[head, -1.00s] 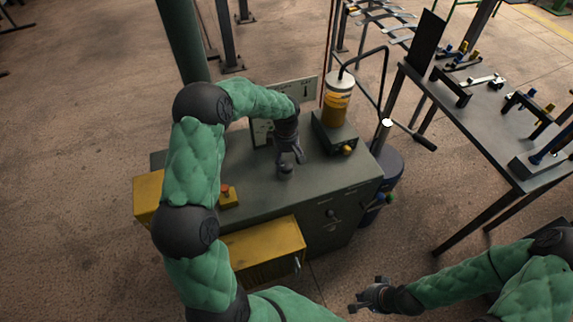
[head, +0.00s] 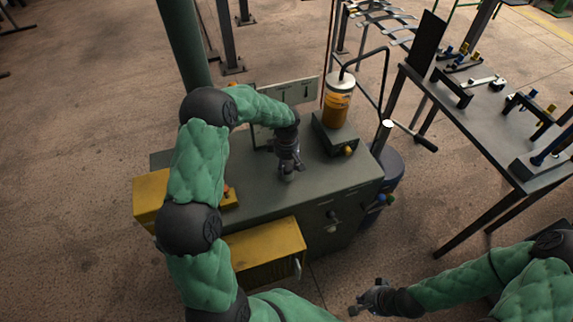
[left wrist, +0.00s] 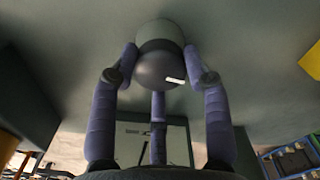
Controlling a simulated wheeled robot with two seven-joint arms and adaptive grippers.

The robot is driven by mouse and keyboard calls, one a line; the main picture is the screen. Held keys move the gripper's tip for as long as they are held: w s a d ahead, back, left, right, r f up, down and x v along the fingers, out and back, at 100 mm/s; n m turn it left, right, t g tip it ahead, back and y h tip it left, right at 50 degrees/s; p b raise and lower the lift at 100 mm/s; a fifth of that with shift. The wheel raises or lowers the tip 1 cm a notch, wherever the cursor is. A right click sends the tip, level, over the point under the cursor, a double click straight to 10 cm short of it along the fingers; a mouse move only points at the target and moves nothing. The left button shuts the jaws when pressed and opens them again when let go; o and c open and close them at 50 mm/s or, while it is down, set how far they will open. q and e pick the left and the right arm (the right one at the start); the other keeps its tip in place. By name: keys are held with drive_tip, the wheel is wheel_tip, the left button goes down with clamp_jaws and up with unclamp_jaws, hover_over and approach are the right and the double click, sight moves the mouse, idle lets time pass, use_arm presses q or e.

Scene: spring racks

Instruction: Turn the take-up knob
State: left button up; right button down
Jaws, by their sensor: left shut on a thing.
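The take-up knob (left wrist: 158,66) is a round dark grey knob with a short white mark, standing on the grey-green cabinet top. In the left wrist view the mark is on the knob's near face, to the right of its middle. My left gripper (head: 288,170) reaches down onto the knob from above. In the left wrist view its fingers (left wrist: 160,78) are shut around the knob, one on each side and a third below. In the head view the fingers mostly hide the knob. My right gripper (head: 366,298) is empty, fingers apart, low in front of the cabinet.
The cabinet top (head: 335,178) carries a unit with an amber cylinder (head: 338,100) and an upright panel (head: 290,90) behind the gripper. A yellow box (head: 265,250) is at the cabinet front. A side table (head: 500,135) with tools stands at right.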

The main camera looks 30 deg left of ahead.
use_arm(q)
drive_tip(key=shift+m, duration=0.3)
drive_tip(key=m, duration=0.7)
drive_tip(key=shift+p, duration=0.4)
drive_tip(key=m, duration=0.4)
drive_tip(key=shift+m+p, duration=0.3)
drive_tip(key=shift+p, duration=0.1)
drive_tip(key=m, duration=0.3)
drive_tip(key=shift+m+p, duration=0.3)
drive_tip(key=shift+p, duration=0.1)
drive_tip(key=m+p, duration=0.1)
drive_tip(key=m, duration=0.3)
drive_tip(key=shift+m, duration=0.3)
drive_tip(key=m+p, duration=0.1)
drive_tip(key=m, duration=0.2)
drive_tip(key=shift+m, duration=0.3)
drive_tip(key=m+p, duration=0.1)
drive_tip(key=m, duration=0.3)
drive_tip(key=shift+m+p, duration=0.55)
drive_tip(key=shift+m, duration=1.15)
